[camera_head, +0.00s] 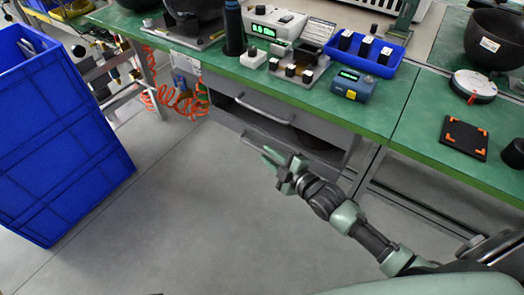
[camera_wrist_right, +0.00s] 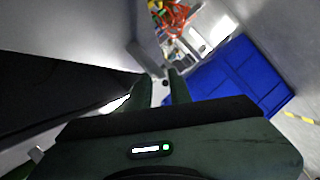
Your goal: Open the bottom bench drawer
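The bench drawers sit under the green worktop in the head view. The upper drawer is grey with a bar handle (camera_head: 265,112). Below it a dark gap shows above the bottom drawer (camera_head: 228,121), which looks partly pulled out. Part of its handle (camera_head: 250,141) shows, its right end hidden by my right gripper. My right gripper (camera_head: 270,156) is at that handle, its fingers apart; whether the bar lies between them is unclear. In the right wrist view the fingers (camera_wrist_right: 160,88) show a gap, with a dark opening on the left. My left gripper is not in view.
A large blue crate (camera_head: 65,140) stands on the floor at left. Orange coiled hoses (camera_head: 178,98) hang beside the bench. The worktop (camera_head: 385,118) carries instruments and a blue tray (camera_head: 365,53). The grey floor (camera_head: 190,200) before the drawers is clear.

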